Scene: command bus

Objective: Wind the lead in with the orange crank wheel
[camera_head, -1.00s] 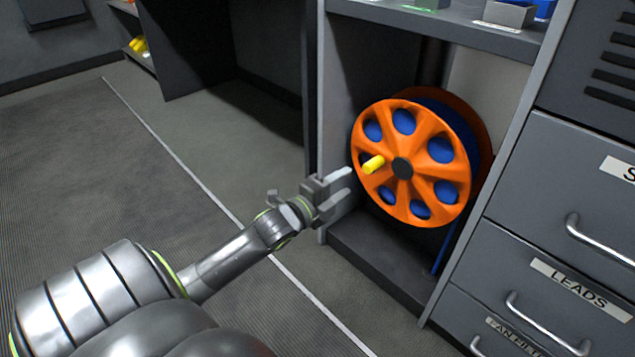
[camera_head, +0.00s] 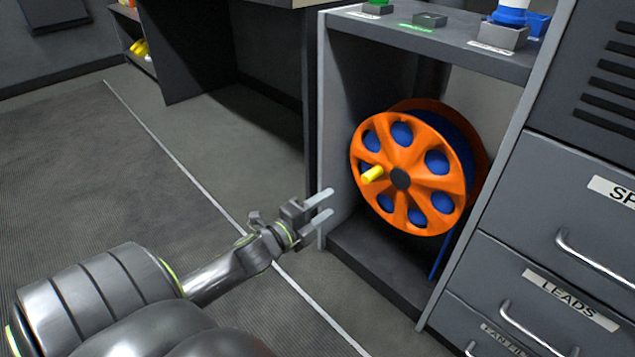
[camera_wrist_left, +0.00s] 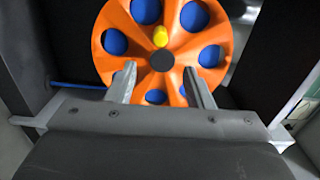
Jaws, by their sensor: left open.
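The orange crank wheel (camera_head: 436,193) stands upright in an open grey bay, with blue showing through its round holes and a dark hub (camera_head: 399,179) at its middle. Its yellow crank handle (camera_head: 372,174) sticks out to the left of the hub. The blue lead (camera_head: 441,254) hangs below the wheel on its right side. My left gripper (camera_head: 325,205) is open and empty, to the left of and below the handle, apart from it. In the left wrist view the wheel (camera_wrist_left: 216,38) fills the top middle, and the yellow handle (camera_wrist_left: 160,37) shows above and between the fingers (camera_wrist_left: 163,87). My right gripper is not in view.
The bay's left side panel (camera_head: 337,120) has its front edge close to my left gripper. A shelf (camera_head: 450,42) with small holders is above the wheel. Grey drawers with bar handles, one labelled LEADS (camera_head: 570,298), stand on the right. The floor on the left is clear.

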